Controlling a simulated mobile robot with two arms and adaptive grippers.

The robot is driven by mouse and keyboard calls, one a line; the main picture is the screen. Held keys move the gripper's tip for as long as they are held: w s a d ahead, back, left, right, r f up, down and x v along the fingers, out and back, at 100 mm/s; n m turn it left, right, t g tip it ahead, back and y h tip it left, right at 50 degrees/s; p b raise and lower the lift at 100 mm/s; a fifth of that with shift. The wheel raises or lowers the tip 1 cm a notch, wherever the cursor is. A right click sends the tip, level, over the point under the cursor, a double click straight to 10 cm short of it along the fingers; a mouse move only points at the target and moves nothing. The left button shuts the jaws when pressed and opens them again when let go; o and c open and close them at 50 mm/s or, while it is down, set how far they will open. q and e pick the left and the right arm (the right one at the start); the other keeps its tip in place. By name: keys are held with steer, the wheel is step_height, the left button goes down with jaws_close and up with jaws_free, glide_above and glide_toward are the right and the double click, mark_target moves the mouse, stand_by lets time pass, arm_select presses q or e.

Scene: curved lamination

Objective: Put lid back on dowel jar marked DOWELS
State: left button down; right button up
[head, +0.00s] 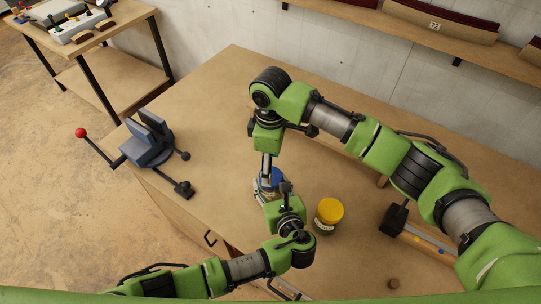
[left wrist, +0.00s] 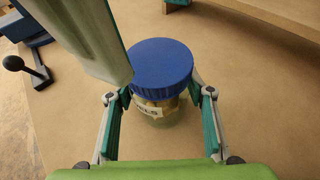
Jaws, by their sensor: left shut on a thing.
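The dowel jar (left wrist: 165,110) is clear, with pale dowels inside and a label whose visible letters end in "ELS". It stands on the bench, and the blue lid (left wrist: 161,63) covers its mouth; I cannot tell whether it is fully seated. The lid also shows in the head view (head: 270,177). My left gripper (left wrist: 162,98) has a finger on each side of the jar and is shut on it below the lid. My right gripper (head: 268,168) reaches down from above beside the lid. Its fingertips are hidden, so its grip is unclear.
A jar with a yellow lid (head: 329,213) stands just right of the dowel jar. A vise (head: 150,142) is at the bench's left edge. The back of the bench is clear.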

steer(key=shift+f, duration=2.1)
steer(key=c, duration=1.1)
steer(key=shift+c, duration=0.2)
steer(key=o, duration=1.3)
steer(key=shift+r, duration=0.1)
step_height(320, 180, up, 12)
